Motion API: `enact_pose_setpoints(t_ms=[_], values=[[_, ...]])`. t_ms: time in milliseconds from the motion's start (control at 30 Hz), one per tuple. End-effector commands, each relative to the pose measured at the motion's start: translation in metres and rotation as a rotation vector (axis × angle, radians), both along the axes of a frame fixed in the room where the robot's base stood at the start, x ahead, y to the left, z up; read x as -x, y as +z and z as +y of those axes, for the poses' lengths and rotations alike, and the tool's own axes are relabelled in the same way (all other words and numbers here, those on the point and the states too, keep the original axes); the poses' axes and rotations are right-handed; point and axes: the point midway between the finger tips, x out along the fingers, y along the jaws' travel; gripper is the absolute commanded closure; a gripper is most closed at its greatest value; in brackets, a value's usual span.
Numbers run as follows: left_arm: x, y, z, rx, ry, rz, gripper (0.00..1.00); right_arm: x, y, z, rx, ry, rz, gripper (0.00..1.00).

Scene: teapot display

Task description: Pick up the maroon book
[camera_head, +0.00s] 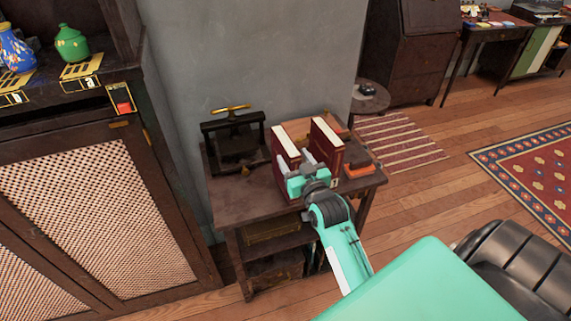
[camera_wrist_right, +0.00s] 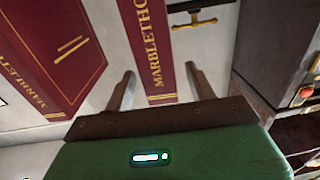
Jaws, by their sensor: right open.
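Two maroon books stand upright on a small dark wooden table in the head view, a left one (camera_head: 282,149) and a right one (camera_head: 328,138), with pale page edges on top. My right gripper (camera_head: 302,166) is in front of them and hides part of their lower fronts. In the right wrist view, the maroon spine with gold lettering (camera_wrist_right: 152,45) lies between the spread fingers of my right gripper (camera_wrist_right: 161,73), with space on both sides. A second maroon book (camera_wrist_right: 55,50) is left of the fingers. My left gripper is not in view.
The small table (camera_head: 237,205) also holds a dark press with a brass handle (camera_head: 232,113) at the back left and an orange-red object (camera_head: 358,169) at the right. A grey wall is behind.

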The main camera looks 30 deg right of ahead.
Motion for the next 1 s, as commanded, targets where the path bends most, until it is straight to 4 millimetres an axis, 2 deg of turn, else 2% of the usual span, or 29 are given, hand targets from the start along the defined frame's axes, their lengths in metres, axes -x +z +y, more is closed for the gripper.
enact_pose_setpoints(t_ms=[100,200,467,767,1000], values=[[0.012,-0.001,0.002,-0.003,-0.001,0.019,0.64,-0.016,0.001,-0.002,0.0,0.0,0.0,0.44],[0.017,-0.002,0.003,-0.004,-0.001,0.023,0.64,-0.023,0.0,-0.004,0.0,0.001,0.0,0.44],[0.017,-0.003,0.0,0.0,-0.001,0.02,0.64,-0.025,0.0,-0.004,0.001,0.0,0.0,0.44],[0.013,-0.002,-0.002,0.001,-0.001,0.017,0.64,-0.025,0.0,-0.004,0.001,0.0,0.0,1.0],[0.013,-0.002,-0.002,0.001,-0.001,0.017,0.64,-0.025,0.0,-0.004,0.001,0.0,0.001,1.0]])
